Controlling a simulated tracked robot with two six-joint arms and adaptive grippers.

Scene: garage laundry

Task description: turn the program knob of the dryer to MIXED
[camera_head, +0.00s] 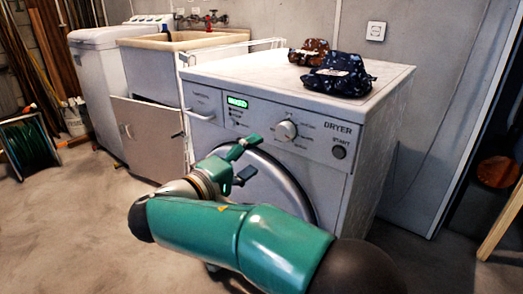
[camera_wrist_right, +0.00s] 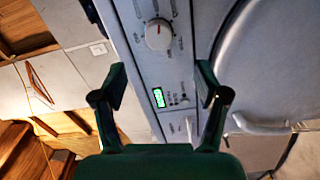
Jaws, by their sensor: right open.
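The white dryer (camera_head: 270,160) stands in the middle of the head view, its control panel along the upper front. Its round white program knob (camera_head: 286,131) has small labels around it, too blurred to read surely. The knob also shows in the right wrist view (camera_wrist_right: 158,36), beyond and between my fingers. A small reddish mark shows on it, but I cannot tell which label it faces. My right gripper (camera_head: 250,160) is open and empty, in front of the dryer, left of and below the knob, apart from it. It also shows in the right wrist view (camera_wrist_right: 162,85). My left gripper is out of view.
A green-lit display (camera_head: 237,102) sits left of the knob, a START button (camera_head: 339,152) to its right. The round door (camera_head: 290,185) is below. Two folded cloths, one brown (camera_head: 309,52) and one dark blue (camera_head: 341,75), lie on top. A sink (camera_head: 180,40) stands behind left.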

